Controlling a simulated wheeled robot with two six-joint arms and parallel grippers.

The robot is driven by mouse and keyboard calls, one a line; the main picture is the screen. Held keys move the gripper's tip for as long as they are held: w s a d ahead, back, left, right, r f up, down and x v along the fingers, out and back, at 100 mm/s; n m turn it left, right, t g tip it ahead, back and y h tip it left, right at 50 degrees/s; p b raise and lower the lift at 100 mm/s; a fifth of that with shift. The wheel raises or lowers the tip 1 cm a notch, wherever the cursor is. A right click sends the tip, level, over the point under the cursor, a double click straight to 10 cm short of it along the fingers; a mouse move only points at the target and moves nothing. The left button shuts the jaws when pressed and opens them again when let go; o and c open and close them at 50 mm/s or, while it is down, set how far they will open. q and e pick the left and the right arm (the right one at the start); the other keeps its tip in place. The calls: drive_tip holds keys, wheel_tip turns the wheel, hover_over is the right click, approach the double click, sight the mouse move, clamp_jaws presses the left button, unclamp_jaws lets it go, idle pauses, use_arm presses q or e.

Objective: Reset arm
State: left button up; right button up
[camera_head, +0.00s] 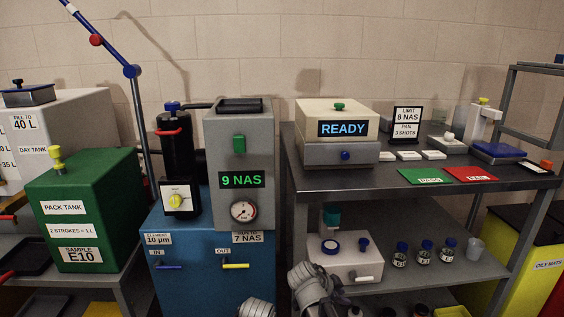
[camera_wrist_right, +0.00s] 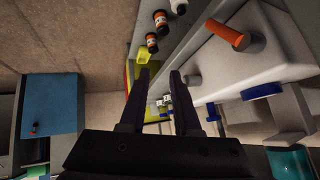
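My right gripper (camera_wrist_right: 159,80) shows in the right wrist view with its two dark fingers apart and nothing between them. In the head view my right arm (camera_head: 315,287) reaches up from the bottom centre, in front of the lower shelf and right of the blue cabinet (camera_head: 190,285). Its fingers cannot be made out there. A grey ribbed part, probably of my left arm (camera_head: 258,308), just shows at the bottom edge. My left gripper itself is not seen.
A grey bench (camera_head: 400,181) carries a box reading READY (camera_head: 343,128). Its lower shelf holds a white unit (camera_head: 345,262) and several small bottles. A green pack tank (camera_head: 90,210) stands left, and a yellow bin (camera_head: 515,262) stands right.

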drive_tip(key=s+a+f+n+g+y, duration=0.25)
drive_tip(key=s+a+n, duration=0.35)
drive_tip(key=s+n, duration=0.35)
drive_tip(key=s+a+f+n+g+y, duration=0.2)
drive_tip(key=s+a+f+n+y, duration=0.1)
drive_tip(key=s+a+n, duration=0.55)
wheel_tip(320, 180, up, 35)
drive_tip(key=d+n+p, duration=0.1)
drive_tip(key=p, duration=3.3)
drive_tip(key=shift+s+d+f+p, duration=0.15)
drive_tip(key=shift+s+f+p, duration=0.05)
drive_tip(key=shift+s+p, duration=0.2)
